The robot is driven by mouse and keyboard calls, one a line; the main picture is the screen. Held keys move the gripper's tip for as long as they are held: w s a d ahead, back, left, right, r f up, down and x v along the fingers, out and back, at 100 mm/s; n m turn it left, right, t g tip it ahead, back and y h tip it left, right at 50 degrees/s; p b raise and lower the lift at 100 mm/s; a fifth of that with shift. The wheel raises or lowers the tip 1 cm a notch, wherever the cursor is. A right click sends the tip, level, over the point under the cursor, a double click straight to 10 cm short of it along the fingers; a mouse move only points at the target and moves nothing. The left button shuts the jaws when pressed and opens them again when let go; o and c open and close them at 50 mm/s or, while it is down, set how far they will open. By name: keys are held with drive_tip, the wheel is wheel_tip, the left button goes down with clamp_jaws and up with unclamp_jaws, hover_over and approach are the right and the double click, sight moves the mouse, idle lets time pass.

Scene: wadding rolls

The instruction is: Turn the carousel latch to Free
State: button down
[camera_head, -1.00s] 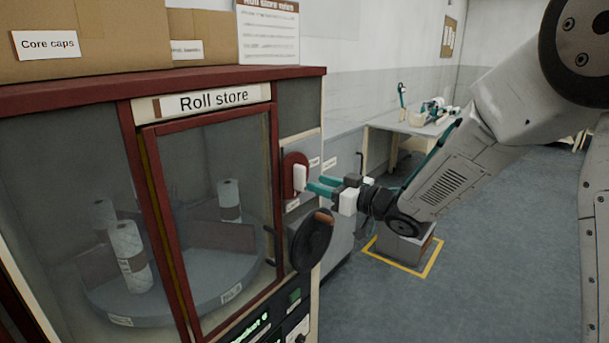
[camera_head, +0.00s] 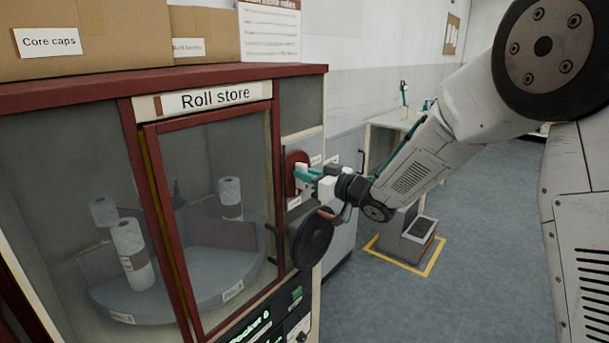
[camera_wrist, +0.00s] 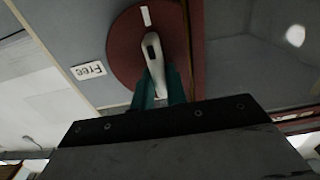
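The carousel latch is a red disc (camera_wrist: 124,48) with a pale lever (camera_wrist: 154,50) on the side panel of the Roll store cabinet. In the head view the red disc (camera_head: 292,172) is partly hidden behind my gripper (camera_head: 308,173). In the wrist view the teal fingers of my gripper (camera_wrist: 160,85) stand on both sides of the lever's lower end. Whether they press on it cannot be told. A white mark sits on the disc just above the lever's tip. The "Free" label (camera_wrist: 88,70) is left of the disc in the wrist view, apart from the lever.
A dark handwheel (camera_head: 312,238) with a brown handle stands just below my gripper. The glass door (camera_head: 215,220) shows white rolls (camera_head: 130,250) on a grey carousel (camera_head: 205,300). A grey pedestal (camera_head: 408,240) stands on a yellow-outlined floor square. The floor to the right is open.

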drive_tip(key=shift+a, duration=0.15)
drive_tip(key=shift+s+a+f+n, duration=0.1)
drive_tip(key=shift+f+n, duration=0.1)
drive_tip(key=shift+n, duration=2.8)
drive_tip(key=shift+s+d+f+n, duration=0.15)
drive_tip(key=shift+f+n, duration=0.1)
drive_tip(key=shift+n, duration=2.75)
drive_tip(key=shift+s+a+f+n, duration=0.1)
drive_tip(key=shift+a+f+n, duration=0.1)
drive_tip(key=shift+n, duration=2.8)
